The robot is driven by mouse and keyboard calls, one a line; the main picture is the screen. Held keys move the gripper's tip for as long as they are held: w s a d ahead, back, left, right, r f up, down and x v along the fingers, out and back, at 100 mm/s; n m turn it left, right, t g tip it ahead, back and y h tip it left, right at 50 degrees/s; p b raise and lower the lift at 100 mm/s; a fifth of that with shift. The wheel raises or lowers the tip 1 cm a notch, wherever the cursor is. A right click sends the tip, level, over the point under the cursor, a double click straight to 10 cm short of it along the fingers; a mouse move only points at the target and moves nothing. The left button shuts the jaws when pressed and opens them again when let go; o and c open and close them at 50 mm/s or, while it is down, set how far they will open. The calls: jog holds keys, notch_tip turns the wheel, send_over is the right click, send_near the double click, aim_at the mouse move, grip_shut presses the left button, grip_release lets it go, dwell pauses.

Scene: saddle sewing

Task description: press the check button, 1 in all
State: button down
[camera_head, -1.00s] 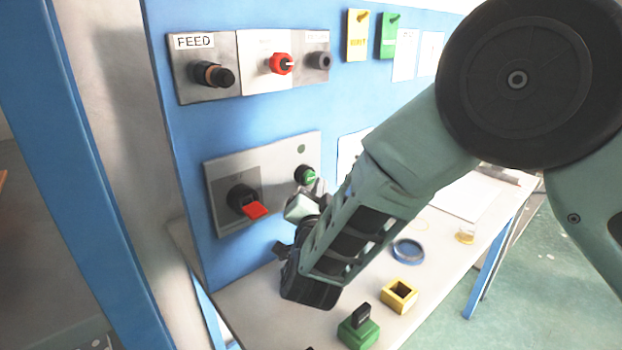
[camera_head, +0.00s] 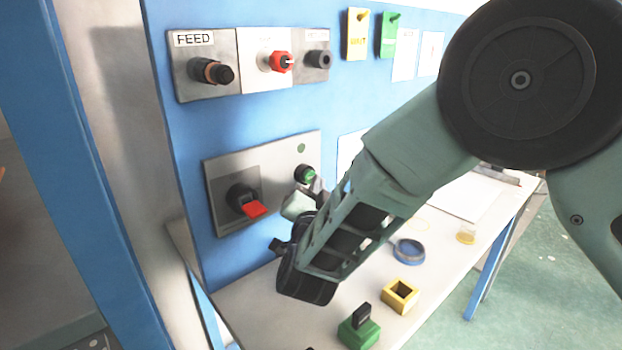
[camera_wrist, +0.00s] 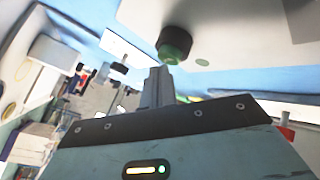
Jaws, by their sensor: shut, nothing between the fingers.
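The green push button (camera_head: 306,174) with a black collar sits on the right part of the lower grey panel (camera_head: 285,150), below a green dot. In the wrist view the green button (camera_wrist: 173,46) is just beyond my fingertips. My gripper (camera_head: 318,186) is shut and empty, with its fingertips close to the button's lower right side. In the wrist view my gripper (camera_wrist: 157,72) points toward the button's lower edge. I cannot tell whether they touch. No label reading "check" is legible.
A red-handled switch (camera_head: 248,202) is left of the button. Above are the FEED knob (camera_head: 212,71) and a red knob (camera_head: 281,62). On the table are a green block (camera_head: 359,332), a yellow box (camera_head: 400,296) and blue tape (camera_head: 408,251).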

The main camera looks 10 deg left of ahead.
jog(key=shift+w+a+b, duration=0.3)
jog(key=shift+w+a, duration=0.05)
jog(key=shift+a, duration=0.1)
dwell(0.6)
dwell(0.4)
jog(key=shift+s+d, duration=0.65)
jog(key=shift+d, duration=0.1)
jog(key=shift+b, duration=0.3)
jog(key=s+d+b, duration=0.1)
jog(key=s+d, duration=0.2)
jog(key=shift+s+d, duration=0.1)
jog(key=shift+d, duration=0.3)
